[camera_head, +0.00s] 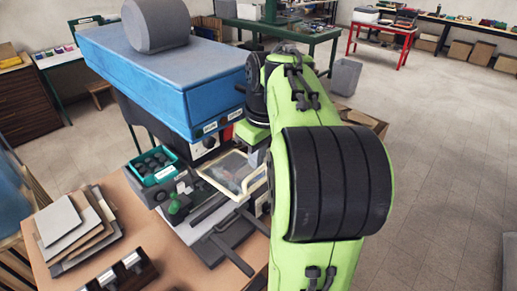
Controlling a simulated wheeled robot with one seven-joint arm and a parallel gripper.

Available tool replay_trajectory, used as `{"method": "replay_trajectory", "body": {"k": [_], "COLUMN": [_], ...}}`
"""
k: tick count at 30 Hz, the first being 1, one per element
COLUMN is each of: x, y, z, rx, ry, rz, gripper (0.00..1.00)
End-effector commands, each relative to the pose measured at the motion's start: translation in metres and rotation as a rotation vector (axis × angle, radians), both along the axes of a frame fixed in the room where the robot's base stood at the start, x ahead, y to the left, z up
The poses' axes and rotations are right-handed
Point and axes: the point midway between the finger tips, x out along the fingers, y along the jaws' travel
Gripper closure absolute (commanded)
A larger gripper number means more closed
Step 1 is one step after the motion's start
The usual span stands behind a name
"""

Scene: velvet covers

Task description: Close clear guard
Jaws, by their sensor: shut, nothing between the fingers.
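The clear guard (231,172) is a see-through panel in a pale cream frame, on the front of the blue-topped machine (160,75). It slopes out over the machine's dark work bed, and its right edge runs up against my green arm in the picture. Dark parts of the machine show through and below the panel. I cannot tell its exact angle or whether it touches anything. My gripper is hidden behind my own arm, so its place relative to the guard does not show.
A teal bin of dark pieces (157,166) and a green knob (177,204) stand left of the guard. Flat boards (75,228) lie on the wooden bench (130,230). A grey waste bin (346,77) stands behind. The floor at right is mostly clear.

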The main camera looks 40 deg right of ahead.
Motion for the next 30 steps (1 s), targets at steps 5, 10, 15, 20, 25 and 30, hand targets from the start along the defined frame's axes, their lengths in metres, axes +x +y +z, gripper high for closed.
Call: {"method": "replay_trajectory", "body": {"k": [5,10,15,20,25,30], "x": [0.003,0.003,0.003,0.001,-0.005,-0.014], "y": [0.001,0.0,0.0,0.0,0.0,0.0], "z": [-0.017,-0.018,-0.017,-0.021,-0.033,-0.056], "rx": [0.0,-0.001,-0.001,-0.001,0.002,0.006], "ry": [0.0,0.0,-0.001,-0.019,-0.08,-0.195], "rz": [0.002,0.001,0.001,-0.002,-0.004,-0.005], "gripper": [1.0,1.0,1.0,1.0,1.0,1.0]}}
